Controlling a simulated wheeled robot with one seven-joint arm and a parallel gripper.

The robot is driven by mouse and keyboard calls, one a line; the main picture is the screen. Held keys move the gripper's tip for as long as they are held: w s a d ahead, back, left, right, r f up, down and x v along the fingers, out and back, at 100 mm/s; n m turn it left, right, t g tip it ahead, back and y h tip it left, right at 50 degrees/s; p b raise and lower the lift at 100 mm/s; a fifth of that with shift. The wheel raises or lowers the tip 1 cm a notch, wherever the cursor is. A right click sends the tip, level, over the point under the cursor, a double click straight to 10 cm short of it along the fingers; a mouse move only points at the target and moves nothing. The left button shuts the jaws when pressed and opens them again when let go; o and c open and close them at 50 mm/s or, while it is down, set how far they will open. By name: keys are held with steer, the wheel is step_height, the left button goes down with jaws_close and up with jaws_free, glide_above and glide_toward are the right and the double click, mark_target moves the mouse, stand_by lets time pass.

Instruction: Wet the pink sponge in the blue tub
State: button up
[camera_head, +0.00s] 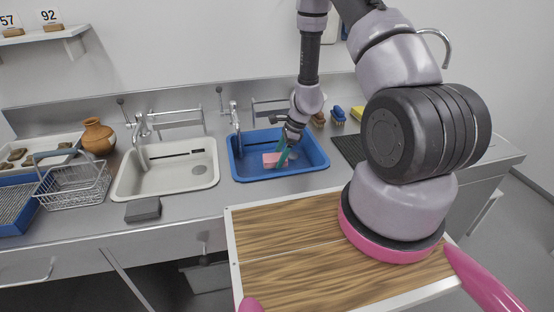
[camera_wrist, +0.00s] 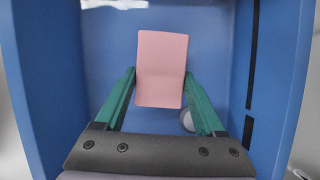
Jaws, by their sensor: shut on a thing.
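The pink sponge (camera_wrist: 162,68) is a flat block between the green fingers of my gripper (camera_wrist: 161,80) in the wrist view. My gripper is shut on it near its lower half. In the head view, the sponge (camera_head: 270,160) shows inside the blue tub (camera_head: 236,172), with my gripper (camera_head: 285,158) pointing down into the tub from above. The tub's walls (camera_wrist: 40,60) surround the sponge in the wrist view. I cannot tell whether the sponge touches the tub's floor or how much water is there.
A tap (camera_head: 235,125) stands behind the tub's left side. A white sink (camera_head: 165,182) is to the left, with a wire basket (camera_head: 75,185) and clay jug (camera_head: 98,136) beyond. A grey block (camera_head: 143,209) lies in front.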

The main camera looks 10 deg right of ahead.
mark_target(279, 156)
step_height(279, 156, up, 11)
stand_by(1.2)
stand_by(1.9)
step_height(279, 156, up, 4)
stand_by(0.5)
stand_by(0.4)
